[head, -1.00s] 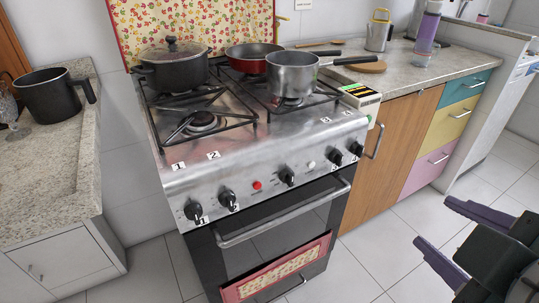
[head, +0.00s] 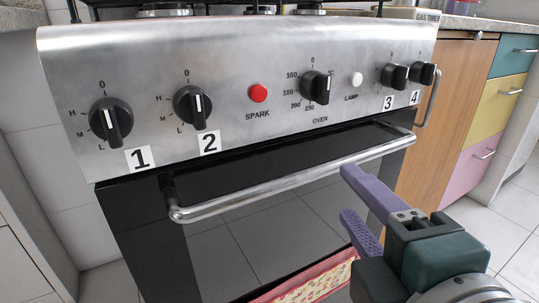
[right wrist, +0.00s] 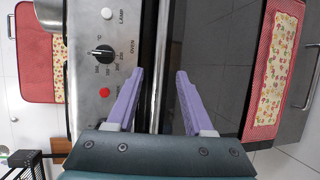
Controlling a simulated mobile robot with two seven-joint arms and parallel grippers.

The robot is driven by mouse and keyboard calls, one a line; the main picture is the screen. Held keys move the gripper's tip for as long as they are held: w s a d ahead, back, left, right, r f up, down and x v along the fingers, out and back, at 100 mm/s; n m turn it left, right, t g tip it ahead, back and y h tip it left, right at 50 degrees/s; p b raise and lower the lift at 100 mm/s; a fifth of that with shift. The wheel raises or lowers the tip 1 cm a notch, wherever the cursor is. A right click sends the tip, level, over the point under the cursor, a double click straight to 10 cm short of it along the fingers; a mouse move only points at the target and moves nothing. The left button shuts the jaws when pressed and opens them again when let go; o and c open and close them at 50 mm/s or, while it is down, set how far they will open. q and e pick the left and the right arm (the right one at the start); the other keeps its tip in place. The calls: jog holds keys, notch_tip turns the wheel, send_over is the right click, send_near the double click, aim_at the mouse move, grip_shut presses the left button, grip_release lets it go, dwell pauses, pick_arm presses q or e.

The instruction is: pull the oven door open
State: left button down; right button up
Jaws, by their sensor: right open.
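The oven door (head: 255,238) is black with a dark glass pane and looks shut. Its silver bar handle (head: 275,186) runs across the top of the door; the handle also shows in the right wrist view (right wrist: 155,50). My right gripper (head: 348,192) has two purple fingers, open and empty, at the right part of the handle. In the right wrist view, the handle lies between the lines of the open fingers (right wrist: 160,72). In the head view the upper fingertip overlaps the bar's lower edge; I cannot tell whether they touch. My left gripper is out of view.
Above the door is the steel control panel (head: 240,75) with black knobs and a red spark button (head: 258,93). A red-edged patterned cloth (head: 310,280) hangs low on the oven front. A wooden cabinet (head: 435,110) and coloured drawers (head: 497,102) stand at right. Tiled floor lies around.

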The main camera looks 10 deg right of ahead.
aim_at(330, 172)
jog(key=w, duration=0.3)
jog(key=w+f+b, duration=0.1)
jog(key=w, duration=0.2)
jog(key=w+b, duration=0.1)
jog(key=w, duration=0.2)
jog(key=shift+w+d+f, duration=0.15)
jog(key=shift+d+f, duration=0.1)
jog(key=shift+f, duration=0.05)
grip_shut()
dwell(1.1)
